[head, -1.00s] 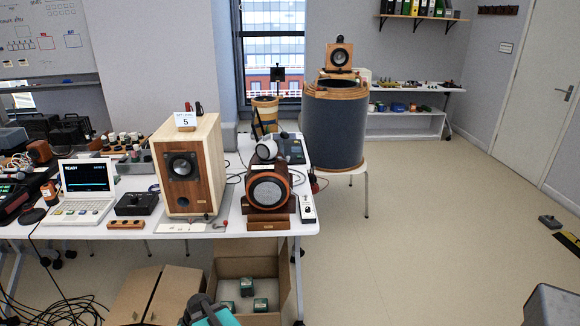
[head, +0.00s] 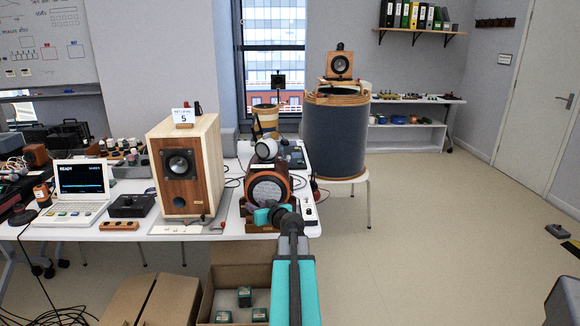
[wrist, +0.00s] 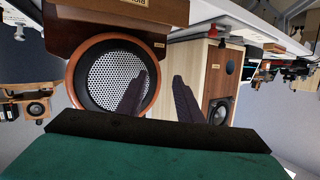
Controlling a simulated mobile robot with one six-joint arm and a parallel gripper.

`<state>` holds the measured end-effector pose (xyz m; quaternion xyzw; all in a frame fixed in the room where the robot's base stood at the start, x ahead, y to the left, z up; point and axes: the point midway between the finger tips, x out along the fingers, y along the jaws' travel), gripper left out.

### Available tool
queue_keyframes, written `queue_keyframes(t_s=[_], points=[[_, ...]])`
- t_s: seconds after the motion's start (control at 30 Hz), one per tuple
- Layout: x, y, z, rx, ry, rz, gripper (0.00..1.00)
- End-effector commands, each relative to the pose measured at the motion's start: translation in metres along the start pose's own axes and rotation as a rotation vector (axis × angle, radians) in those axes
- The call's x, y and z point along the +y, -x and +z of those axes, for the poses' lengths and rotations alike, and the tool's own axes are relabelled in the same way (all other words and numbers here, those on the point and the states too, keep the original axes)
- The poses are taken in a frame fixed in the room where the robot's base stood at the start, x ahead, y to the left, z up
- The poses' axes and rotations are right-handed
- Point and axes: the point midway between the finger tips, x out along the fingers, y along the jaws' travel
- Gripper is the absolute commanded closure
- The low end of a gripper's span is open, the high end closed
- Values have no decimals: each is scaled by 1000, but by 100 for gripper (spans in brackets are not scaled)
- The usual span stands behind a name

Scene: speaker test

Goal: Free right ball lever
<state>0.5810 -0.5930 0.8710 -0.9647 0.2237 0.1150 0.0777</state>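In the wrist view, which is upside down, a red ball lever (wrist: 196,32) lies by the table edge, between the round-grille speaker and the tall wooden speaker. It sits above the fingertips in that picture and apart from them. In the head view my teal wrist (head: 266,215) is in front of the round-grille speaker (head: 268,187). The fingers are not clear there. The tall wooden speaker (head: 205,150) stands to its left.
The white table (head: 100,233) carries a laptop (head: 80,183) and a black box (head: 131,205) at left. A white remote-like strip (head: 309,212) is at the right edge. The floor at right (head: 440,230) is mostly free.

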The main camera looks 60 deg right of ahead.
Motion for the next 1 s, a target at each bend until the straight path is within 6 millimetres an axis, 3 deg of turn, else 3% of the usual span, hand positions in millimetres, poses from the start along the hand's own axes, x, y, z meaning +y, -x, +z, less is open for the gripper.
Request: queue_keyframes(t_s=[0.03,0.2,0.4,0.57,1.0], points=[[27,10,-17,48,9,41,67],[92,48,-71,175,39,155,67],[134,81,-107,257,62,237,67],[142,88,-115,273,67,254,67],[143,85,-116,272,66,253,67]])
